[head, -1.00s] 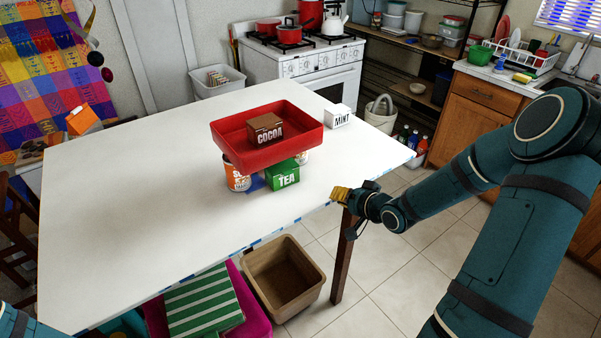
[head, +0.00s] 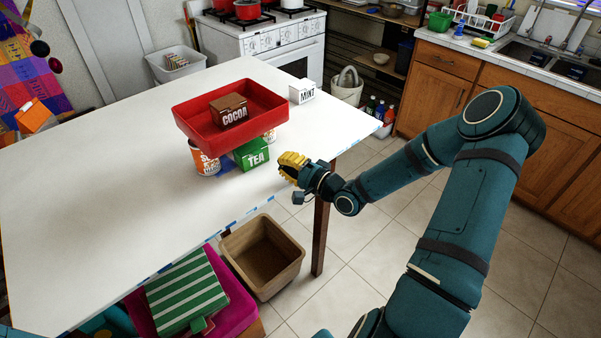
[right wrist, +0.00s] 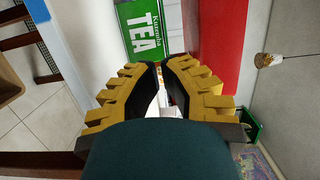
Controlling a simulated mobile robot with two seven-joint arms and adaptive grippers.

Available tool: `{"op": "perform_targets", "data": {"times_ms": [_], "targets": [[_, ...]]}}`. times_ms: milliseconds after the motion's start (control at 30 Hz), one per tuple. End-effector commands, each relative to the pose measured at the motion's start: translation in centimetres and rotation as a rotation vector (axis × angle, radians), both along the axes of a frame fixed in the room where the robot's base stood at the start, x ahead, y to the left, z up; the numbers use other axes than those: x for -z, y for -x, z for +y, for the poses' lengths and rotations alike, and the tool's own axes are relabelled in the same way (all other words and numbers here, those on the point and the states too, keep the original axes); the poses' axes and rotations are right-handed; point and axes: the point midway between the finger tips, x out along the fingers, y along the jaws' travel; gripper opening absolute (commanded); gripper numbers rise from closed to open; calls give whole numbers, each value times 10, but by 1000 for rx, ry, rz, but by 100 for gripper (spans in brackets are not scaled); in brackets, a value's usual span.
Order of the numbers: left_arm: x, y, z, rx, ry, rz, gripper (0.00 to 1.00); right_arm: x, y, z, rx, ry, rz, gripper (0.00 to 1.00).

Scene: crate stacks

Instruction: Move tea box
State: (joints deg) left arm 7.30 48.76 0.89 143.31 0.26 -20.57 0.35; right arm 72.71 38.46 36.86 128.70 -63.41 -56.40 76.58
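The green tea box (head: 252,154) stands on the white table under the near side of a red tray (head: 185,119), which rests raised on things below it. A brown cocoa box (head: 229,110) sits in the tray. The tea box also shows in the right wrist view (right wrist: 147,30), ahead of the fingers. My right gripper (head: 285,164) is at the table's near right edge, right of the tea box and apart from it. The tea box's far side is hidden. My left gripper is out of view.
An orange can (head: 205,160) stands left of the tea box under the tray. A white mint box (head: 302,91) stands behind on the right of the white table (head: 90,180). A brown bin (head: 262,258) is below the edge. The table's left is clear.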

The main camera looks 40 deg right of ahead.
Motion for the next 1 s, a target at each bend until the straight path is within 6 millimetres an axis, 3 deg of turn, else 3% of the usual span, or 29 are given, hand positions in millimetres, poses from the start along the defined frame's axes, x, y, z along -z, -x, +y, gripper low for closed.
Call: {"op": "perform_targets", "data": {"times_ms": [100, 300, 833, 1000], "targets": [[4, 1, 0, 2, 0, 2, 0, 0, -22, 7, -3, -2, -3, 0], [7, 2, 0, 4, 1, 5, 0, 0, -45, 14, -1, 1, -1, 0], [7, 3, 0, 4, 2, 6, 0, 0, -54, 16, 0, 1, 0, 0], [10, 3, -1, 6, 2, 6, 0, 0, -74, 22, -2, 0, -3, 0]]}}
